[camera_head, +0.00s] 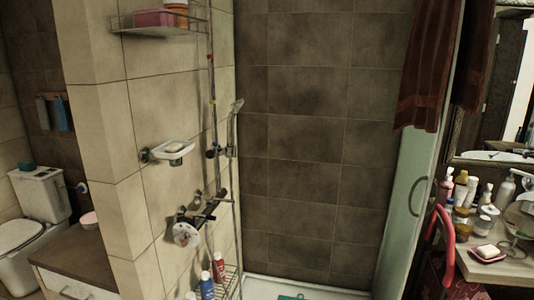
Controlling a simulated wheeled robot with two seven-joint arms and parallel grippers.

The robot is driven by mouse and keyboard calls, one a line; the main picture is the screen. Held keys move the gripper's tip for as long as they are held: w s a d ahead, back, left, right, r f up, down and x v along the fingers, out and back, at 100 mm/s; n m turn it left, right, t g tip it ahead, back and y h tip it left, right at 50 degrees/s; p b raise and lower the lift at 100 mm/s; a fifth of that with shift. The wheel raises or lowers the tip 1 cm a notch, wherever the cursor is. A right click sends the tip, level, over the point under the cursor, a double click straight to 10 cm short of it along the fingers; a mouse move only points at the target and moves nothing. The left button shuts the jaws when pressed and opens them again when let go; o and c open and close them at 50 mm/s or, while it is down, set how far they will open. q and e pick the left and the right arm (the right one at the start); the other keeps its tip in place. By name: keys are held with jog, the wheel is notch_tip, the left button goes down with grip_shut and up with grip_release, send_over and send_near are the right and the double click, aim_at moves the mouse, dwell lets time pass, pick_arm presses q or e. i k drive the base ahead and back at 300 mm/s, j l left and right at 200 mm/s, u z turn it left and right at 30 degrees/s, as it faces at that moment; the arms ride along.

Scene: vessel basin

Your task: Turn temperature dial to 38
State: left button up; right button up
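The temperature dial appears to be the round white disc (186,233) at the front end of the shower mixer (205,212) on the tiled wall, left of centre. It has small dark and reddish marks, too small to read, so its setting cannot be told. A dark lever sticks out to the right just above the disc. Neither of my grippers shows in the head view.
A soap dish (172,151) juts from the wall above the mixer. A wire rack with bottles (207,284) hangs below it. A hand shower (233,125) is on the riser rail. A glass door (413,190) and a cluttered vanity stand at right.

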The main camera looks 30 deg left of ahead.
aim_at(182, 239)
jog(key=u, duration=1.3)
